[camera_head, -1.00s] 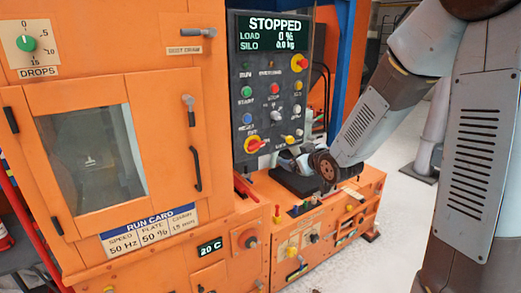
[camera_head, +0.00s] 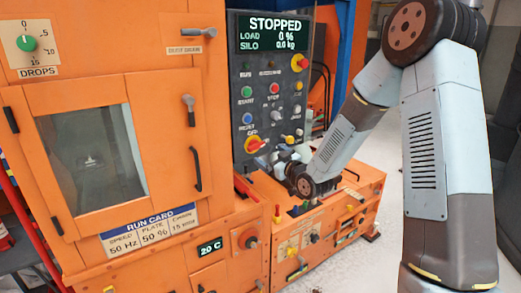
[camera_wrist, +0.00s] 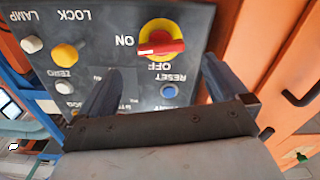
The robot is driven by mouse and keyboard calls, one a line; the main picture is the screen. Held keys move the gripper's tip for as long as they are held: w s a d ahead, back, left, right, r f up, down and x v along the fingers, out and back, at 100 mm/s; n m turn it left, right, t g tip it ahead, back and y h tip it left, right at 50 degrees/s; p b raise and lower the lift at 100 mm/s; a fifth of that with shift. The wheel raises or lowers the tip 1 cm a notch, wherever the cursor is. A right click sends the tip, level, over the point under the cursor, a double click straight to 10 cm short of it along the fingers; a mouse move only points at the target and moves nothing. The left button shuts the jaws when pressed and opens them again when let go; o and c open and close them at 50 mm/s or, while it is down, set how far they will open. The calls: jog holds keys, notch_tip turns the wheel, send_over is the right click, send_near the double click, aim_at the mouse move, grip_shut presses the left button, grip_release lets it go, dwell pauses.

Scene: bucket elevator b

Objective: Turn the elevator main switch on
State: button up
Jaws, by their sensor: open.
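The main switch is a red handle on a yellow round plate (camera_head: 254,145), low on the dark control panel (camera_head: 243,105). In the upside-down wrist view the switch (camera_wrist: 161,42) shows close up, with "ON" at its left and "OFF" below it. Its red handle lies nearly level across the plate, tilted slightly. My gripper (camera_wrist: 162,70) is open and empty, its two dark fingers to either side of the switch in that view and apart from the handle. In the head view my gripper (camera_head: 287,155) is just right of the switch, partly hidden by my wrist.
The panel display (camera_head: 274,33) reads STOPPED, load 0 %, silo 0.0 kg. A blue RESET button (camera_wrist: 169,91) and a yellow knob (camera_wrist: 64,54) are near my fingers. An orange cabinet with a window (camera_head: 92,160) stands left. An orange box (camera_head: 330,220) lies below my wrist.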

jog(key=x, duration=0.8)
jog(key=shift+a, duration=0.1)
jog(key=c, duration=1)
jog(key=shift+w+m, duration=0.1)
jog(key=shift+m, duration=1.4)
jog(key=o, duration=1)
send_near(259, 148)
jog(key=v, duration=0.4)
